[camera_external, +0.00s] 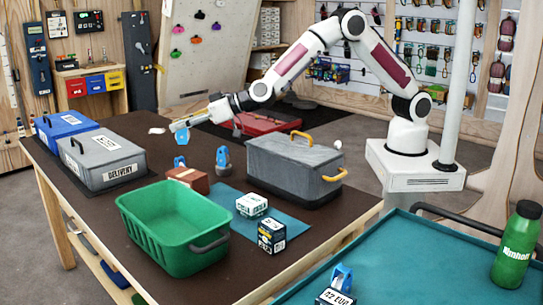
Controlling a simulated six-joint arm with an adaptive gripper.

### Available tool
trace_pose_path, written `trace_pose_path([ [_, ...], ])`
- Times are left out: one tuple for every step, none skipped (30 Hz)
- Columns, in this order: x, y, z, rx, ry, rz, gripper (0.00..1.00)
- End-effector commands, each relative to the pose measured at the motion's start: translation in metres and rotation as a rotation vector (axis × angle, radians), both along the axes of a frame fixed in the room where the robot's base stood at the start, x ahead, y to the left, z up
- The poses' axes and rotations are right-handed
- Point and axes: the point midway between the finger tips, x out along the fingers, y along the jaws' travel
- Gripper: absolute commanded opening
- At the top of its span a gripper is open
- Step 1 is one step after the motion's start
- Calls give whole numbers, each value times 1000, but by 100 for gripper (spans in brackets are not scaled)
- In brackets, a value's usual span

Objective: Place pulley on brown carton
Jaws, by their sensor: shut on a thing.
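My gripper (179,125) is above the far part of the dark table, at the end of my outstretched arm. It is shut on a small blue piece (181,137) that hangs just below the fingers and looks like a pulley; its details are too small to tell. The brown carton (188,181) sits on the table below and slightly right of the gripper. Another small blue piece (180,162) shows at the carton's top rear edge; I cannot tell whether it rests on the carton or stands behind it. A grey and blue pulley-like item (223,160) stands right of the carton.
A green crate (172,240) stands in front of the carton. A grey toolbox (295,172) with yellow handles is to the right. Small boxes (252,205) are on a teal mat (285,217). Grey and blue cases (104,160) stand at the left. A green bottle (515,245) stands on the teal-topped surface.

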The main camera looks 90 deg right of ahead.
Motion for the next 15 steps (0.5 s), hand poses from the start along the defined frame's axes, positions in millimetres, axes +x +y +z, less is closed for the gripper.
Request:
trace_pose_path([
  [0, 0, -1, 0, 0, 0, 0],
  [0, 0, -3, 0, 1, 0, 0],
  [0, 0, -5, -1, 1, -1, 0],
  [0, 0, -8, -2, 1, 0, 0],
  [0, 0, -10, -3, 1, 0, 0],
  [0, 0, -14, -2, 1, 0, 0],
  [0, 0, -18, -2, 2, 0, 0],
  [0, 0, -23, -2, 2, 0, 0],
  [0, 0, -28, -2, 2, 1, 0],
  [0, 0, -32, -2, 2, 0, 0],
  [0, 0, -36, -2, 1, 0, 0],
  [0, 0, -42, -2, 2, 0, 0],
  [0, 0, -46, -2, 2, 0, 0],
  [0, 0, -49, -2, 2, 0, 0],
  [0, 0, -53, -1, 0, -1, 0],
])
